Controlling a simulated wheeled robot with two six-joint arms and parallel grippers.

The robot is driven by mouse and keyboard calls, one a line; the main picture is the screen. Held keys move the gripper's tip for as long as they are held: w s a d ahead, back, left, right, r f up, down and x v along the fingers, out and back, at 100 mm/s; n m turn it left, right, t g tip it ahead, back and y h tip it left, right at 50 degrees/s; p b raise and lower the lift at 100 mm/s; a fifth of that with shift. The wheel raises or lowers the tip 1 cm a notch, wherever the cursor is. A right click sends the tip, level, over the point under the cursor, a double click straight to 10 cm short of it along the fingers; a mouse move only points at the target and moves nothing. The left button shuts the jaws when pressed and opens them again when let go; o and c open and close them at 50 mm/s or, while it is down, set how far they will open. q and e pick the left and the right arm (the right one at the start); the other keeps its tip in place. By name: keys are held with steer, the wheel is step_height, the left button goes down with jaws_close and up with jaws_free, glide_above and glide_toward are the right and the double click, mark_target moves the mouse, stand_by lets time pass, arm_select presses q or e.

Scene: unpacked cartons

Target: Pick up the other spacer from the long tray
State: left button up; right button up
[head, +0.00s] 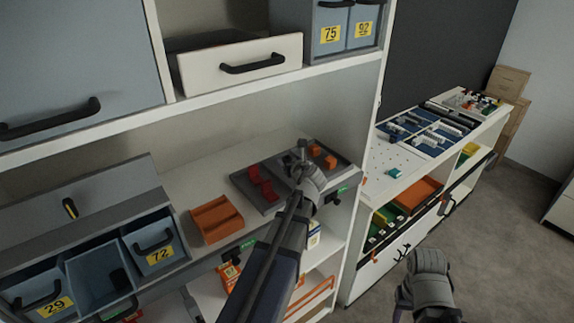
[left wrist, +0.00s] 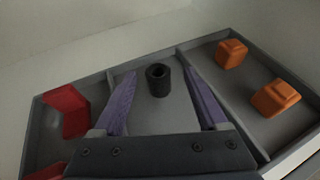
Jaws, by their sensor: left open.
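The long tray (head: 276,168) is grey and divided into compartments; it stands on the shelf and fills much of the left wrist view (left wrist: 36,125). A short black hollow spacer (left wrist: 158,80) stands upright in its middle compartment. My left gripper (head: 301,160) is over that compartment. In the left wrist view its purple fingers (left wrist: 159,72) are spread on either side of the spacer, with gaps to it, and hold nothing. In the head view the gripper hides the spacer. My right gripper (head: 428,278) is at lower right, away from the tray; its fingers are not clear.
Red parts (left wrist: 68,110) lie in the tray's left compartment, and two orange blocks (left wrist: 231,53) in the right one. An orange block holder (head: 216,220) stands left of the tray. Grey bins (head: 100,275) are further left. A shelf upright (head: 366,110) rises beside the tray's right end.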

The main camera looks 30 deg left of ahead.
mark_target(288, 160)
arm_select(q)
steer(key=b+x, duration=0.1)
steer(key=x, duration=0.2)
steer(key=shift+w+a+f, duration=0.15)
steer(key=shift+a, duration=0.1)
steer(key=shift+c, duration=0.5)
jaws_close()
